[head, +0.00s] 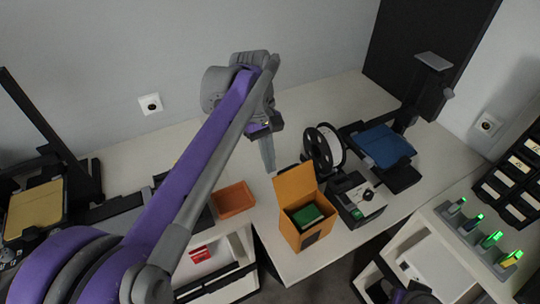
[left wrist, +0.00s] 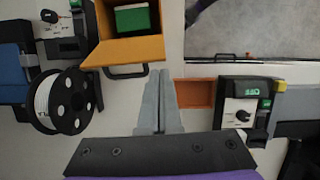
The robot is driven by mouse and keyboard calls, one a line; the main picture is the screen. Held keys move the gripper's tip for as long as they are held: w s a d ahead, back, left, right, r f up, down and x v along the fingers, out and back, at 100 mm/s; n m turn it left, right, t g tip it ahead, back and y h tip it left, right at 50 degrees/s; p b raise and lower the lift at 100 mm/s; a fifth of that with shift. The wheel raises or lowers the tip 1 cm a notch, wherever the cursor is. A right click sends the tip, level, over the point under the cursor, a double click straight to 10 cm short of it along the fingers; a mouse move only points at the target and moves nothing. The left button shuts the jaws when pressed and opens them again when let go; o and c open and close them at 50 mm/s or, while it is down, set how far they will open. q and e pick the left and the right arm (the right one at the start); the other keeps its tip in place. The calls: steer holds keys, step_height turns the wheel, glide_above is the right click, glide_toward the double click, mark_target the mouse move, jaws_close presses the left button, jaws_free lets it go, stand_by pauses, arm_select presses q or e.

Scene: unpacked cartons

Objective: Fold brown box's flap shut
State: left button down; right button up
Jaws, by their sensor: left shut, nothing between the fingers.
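The brown box (head: 287,226) stands on the white table in the head view, with a green item (head: 306,215) inside. Its flap (head: 296,184) stands up at the back, so the box is open. In the left wrist view the flap (left wrist: 124,51) shows as an orange-brown panel at the upper left, with the green item (left wrist: 131,20) beyond it. My left gripper (head: 269,168) points down just behind and left of the flap. Its fingers (left wrist: 160,80) are together and empty, and appear apart from the flap. My right gripper is not clearly visible.
A filament spool (head: 325,147) and a small dark device (head: 356,198) stand right of the box. A 3D printer with a blue plate (head: 384,145) is behind them. An orange tray (head: 233,199) lies to the left. The table's front edge (head: 308,272) is close to the box.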

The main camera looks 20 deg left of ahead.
mark_target(276, 177)
arm_select(q)
steer(key=f, duration=0.1)
steer(key=s+d+f+b, duration=0.1)
steer(key=d+f, duration=0.1)
steer(key=shift+s+d+f+b, duration=0.25)
steer(key=shift+f+b, duration=0.15)
steer(key=s+d, duration=0.2)
steer(key=d, duration=0.1)
steer(key=shift+s+d+r, duration=0.15)
steer(key=shift+s+r, duration=0.05)
steer(key=shift+r, duration=0.2)
steer(key=s+d+f+b, duration=0.2)
steer(key=s+d+f, duration=0.1)
steer(key=d+f, duration=0.1)
arm_select(e)
step_height(276, 177, down, 6)
steer(key=s, duration=0.2)
arm_select(q)
step_height(276, 177, up, 11)
steer(key=p, duration=0.5)
steer(key=shift+w+p, duration=0.2)
steer(key=shift+p, duration=0.2)
arm_select(e)
steer(key=w+r, duration=0.3)
steer(key=r, duration=0.5)
steer(key=shift+w+r, duration=0.3)
steer(key=shift+w, duration=0.05)
